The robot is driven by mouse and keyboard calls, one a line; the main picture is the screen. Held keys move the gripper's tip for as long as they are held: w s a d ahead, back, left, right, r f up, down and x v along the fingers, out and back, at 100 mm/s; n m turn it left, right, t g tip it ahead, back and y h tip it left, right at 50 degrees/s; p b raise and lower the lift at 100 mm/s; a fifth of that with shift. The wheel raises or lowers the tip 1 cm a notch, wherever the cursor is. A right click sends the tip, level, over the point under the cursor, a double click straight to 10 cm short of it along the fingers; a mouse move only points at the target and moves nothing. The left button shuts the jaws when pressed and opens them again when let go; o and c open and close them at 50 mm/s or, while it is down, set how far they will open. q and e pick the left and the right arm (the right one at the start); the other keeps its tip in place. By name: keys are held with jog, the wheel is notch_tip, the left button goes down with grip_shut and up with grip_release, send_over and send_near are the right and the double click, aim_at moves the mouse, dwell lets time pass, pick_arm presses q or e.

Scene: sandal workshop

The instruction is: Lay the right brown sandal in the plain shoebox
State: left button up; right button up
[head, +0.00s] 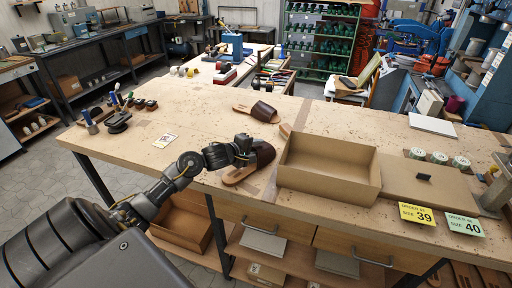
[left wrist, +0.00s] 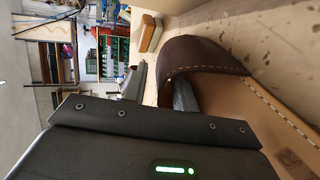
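The near brown sandal (head: 240,174) lies on the workbench, left of the open, empty plain shoebox (head: 330,188). A second brown sandal (head: 257,110) lies farther back; I cannot tell left from right foot. My left gripper (head: 243,150) is at the near sandal's strap. In the left wrist view, the dark brown strap (left wrist: 205,58) arches over one grey finger, and the other finger stands outside it. A gap shows between the outer finger and the strap, so the left gripper (left wrist: 158,92) looks open. My right gripper is not in view.
A yellow size 39 card (head: 417,214) and a green size 40 card (head: 464,225) lie at the front right. A flat brown panel (head: 432,182) lies right of the box. A small tan block (left wrist: 150,33) is beyond the sandal. Tools (head: 117,112) stand at the bench's left end.

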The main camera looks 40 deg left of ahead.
pick_arm(q)
jog(key=v, duration=1.2)
jog(key=shift+r, duration=0.15)
dwell(0.3)
